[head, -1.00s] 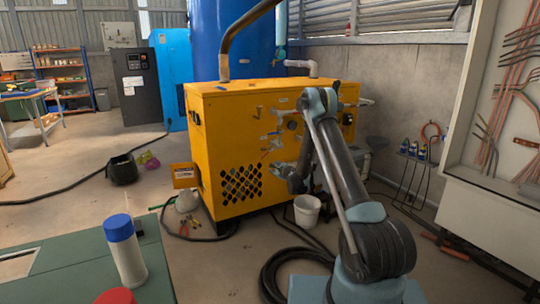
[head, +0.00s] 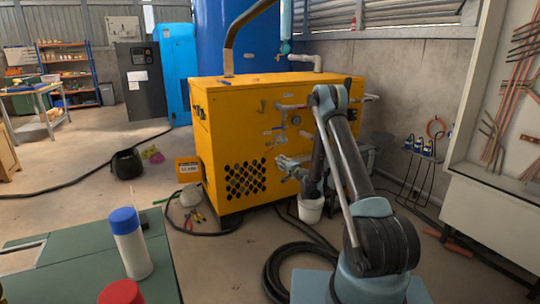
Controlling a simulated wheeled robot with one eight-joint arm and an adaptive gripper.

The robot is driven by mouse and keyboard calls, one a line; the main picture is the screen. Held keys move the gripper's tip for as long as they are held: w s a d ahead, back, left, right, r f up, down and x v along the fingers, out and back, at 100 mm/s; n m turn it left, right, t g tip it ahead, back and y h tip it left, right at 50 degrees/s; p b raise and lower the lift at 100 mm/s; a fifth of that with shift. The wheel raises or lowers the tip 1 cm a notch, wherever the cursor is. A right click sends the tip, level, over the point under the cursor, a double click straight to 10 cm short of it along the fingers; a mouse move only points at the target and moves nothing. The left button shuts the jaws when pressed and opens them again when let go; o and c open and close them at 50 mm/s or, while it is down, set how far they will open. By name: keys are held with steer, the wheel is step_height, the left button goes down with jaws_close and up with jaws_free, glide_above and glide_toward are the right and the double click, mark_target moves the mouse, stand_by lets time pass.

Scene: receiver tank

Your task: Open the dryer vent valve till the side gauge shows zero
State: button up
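The yellow dryer cabinet (head: 232,125) stands in the middle of the head view. Its side facing me carries grey pipework (head: 290,107), small valve fittings (head: 278,132) and a small round gauge (head: 296,120). The gauge is too small to read. I cannot tell which fitting is the vent valve or how its handle is set. My gripper (head: 284,163) is close in front of this side, below the pipework and right of the black grille. I see no object in it. Its fingers are too small to tell their opening, and contact is unclear. My forearm hides the cabinet's right part.
A white bucket (head: 310,209) stands below my wrist, partly hidden. A black hose (head: 285,268) coils on the floor. A green table (head: 75,270) with a blue-capped bottle (head: 129,245) is at the lower left. A white-framed panel (head: 495,190) stands at right.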

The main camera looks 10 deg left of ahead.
mark_target(271, 148)
steer(key=w+a+n, duration=0.2)
steer(key=w+a, duration=0.7)
steer(key=w, duration=0.4)
steer(key=shift+w+r+t, duration=0.3)
steer(key=shift+w+r, duration=0.1)
steer(key=shift+r, duration=0.05)
jaws_close()
